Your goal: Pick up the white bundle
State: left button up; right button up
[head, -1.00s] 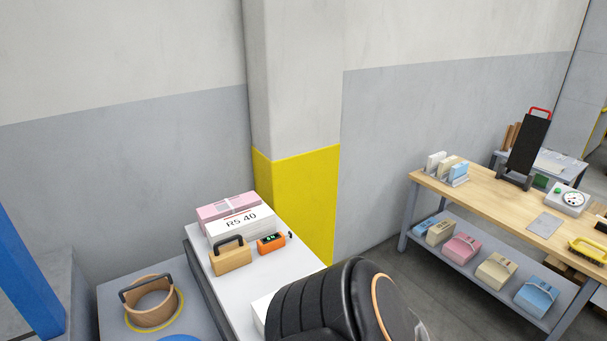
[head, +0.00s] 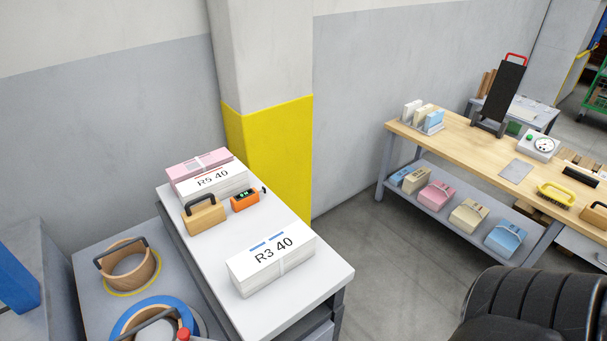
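A white bundle marked "R3 40" (head: 275,266) lies flat near the front end of a white-topped bench (head: 327,281). It has blue marks on top and a pale strap around it. A second white bundle, marked "R5 40" (head: 222,181), lies farther back on the same bench, beside a pink bundle (head: 190,164). I cannot tell which white bundle the task means.
A wooden block with a black handle (head: 204,216) and an orange device (head: 245,201) stand between the bundles. A wooden workbench (head: 462,160) at right carries tools, with pink, cream and blue bundles on its lower shelf (head: 408,193). Grey floor (head: 385,262) lies open between the benches.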

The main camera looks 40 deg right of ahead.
aim_at(252, 271)
jog(key=z, duration=1.05)
jog(key=l+u, duration=0.2)
jog(key=j, duration=0.1)
